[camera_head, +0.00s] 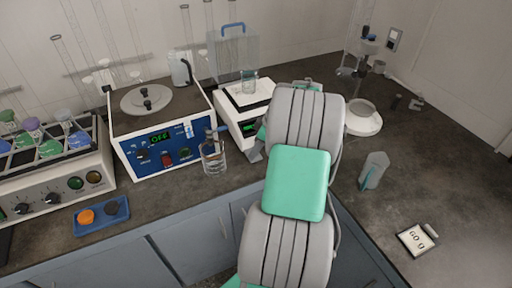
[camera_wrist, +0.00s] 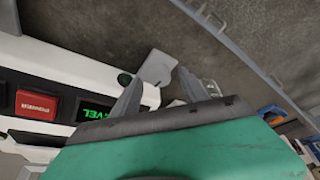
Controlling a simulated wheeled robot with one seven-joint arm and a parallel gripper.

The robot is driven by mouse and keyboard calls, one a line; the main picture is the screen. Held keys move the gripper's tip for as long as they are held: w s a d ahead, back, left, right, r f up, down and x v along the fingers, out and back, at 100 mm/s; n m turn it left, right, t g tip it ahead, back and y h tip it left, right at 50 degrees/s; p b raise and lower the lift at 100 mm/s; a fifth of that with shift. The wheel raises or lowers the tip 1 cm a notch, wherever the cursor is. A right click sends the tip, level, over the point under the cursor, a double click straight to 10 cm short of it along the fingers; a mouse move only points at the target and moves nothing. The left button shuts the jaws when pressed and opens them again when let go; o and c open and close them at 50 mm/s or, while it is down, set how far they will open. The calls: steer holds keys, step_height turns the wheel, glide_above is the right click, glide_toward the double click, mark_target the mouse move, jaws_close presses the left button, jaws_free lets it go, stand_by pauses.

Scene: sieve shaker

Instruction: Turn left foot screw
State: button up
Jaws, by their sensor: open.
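The white balance (camera_head: 228,110) stands on the bench beyond my arm, with a dark front panel and a small green display. A flat grey tab (camera_wrist: 157,67), apparently the foot screw, sticks out at the balance's edge. My gripper (camera_wrist: 160,80) is open. Its two grey fingers point at the tab, one to each side; I cannot tell if they touch it. In the head view my arm hides most of the gripper.
A blue tray (camera_head: 119,213) lies at the front left. The right bench is mostly clear.

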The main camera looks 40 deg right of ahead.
steer(key=shift+w+f, duration=0.1)
steer(key=shift+f, duration=0.2)
steer(key=shift+c, duration=0.2)
jaws_close()
